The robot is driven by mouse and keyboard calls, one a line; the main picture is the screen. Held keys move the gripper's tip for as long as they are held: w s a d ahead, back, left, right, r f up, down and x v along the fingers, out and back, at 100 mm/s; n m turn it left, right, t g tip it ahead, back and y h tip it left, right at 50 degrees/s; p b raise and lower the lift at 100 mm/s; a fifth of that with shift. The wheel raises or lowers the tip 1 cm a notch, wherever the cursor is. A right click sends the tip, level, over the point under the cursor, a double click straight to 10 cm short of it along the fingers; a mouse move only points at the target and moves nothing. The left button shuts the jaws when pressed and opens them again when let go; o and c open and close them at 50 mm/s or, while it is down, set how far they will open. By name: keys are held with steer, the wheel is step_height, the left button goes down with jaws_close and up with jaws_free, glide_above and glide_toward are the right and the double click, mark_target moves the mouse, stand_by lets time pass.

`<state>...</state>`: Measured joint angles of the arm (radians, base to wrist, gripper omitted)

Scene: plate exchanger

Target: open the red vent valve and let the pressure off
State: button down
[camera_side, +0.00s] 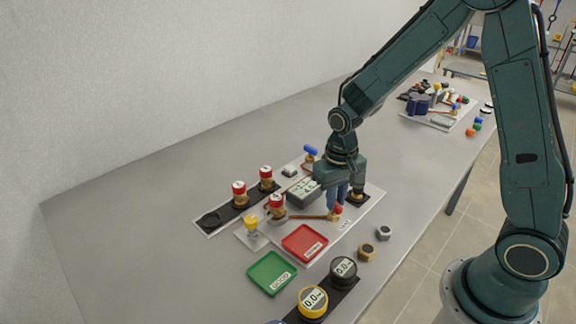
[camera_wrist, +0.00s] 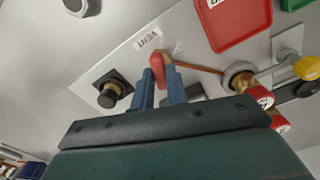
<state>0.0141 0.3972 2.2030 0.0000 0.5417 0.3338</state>
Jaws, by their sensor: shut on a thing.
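The red vent valve handle (camera_side: 338,209) stands on the pale plate, at the end of a thin copper pipe (camera_side: 308,217). In the wrist view the red handle (camera_wrist: 157,66) lies between the blue fingertips of my gripper (camera_wrist: 161,74), beside the "VENT" label (camera_wrist: 148,40). My gripper (camera_side: 336,202) points down over the valve and is shut on the handle. The fingers hide part of the valve, and its body is hard to make out. How far the handle is turned, I cannot tell.
A red tray (camera_side: 305,243) and a green tray (camera_side: 271,273) lie in front. Red-capped brass fittings (camera_side: 239,193) stand at left. A brass-and-black fitting (camera_wrist: 110,93) is close beside my fingers. Loose nuts (camera_side: 383,233) and round gauges (camera_side: 313,301) are near the front edge. The table's left is clear.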

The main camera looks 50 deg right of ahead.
steer(key=shift+n, duration=2)
steer(key=c, duration=1.4)
jaws_free()
steer(key=shift+r, duration=0.15)
step_height(320, 180, up, 14)
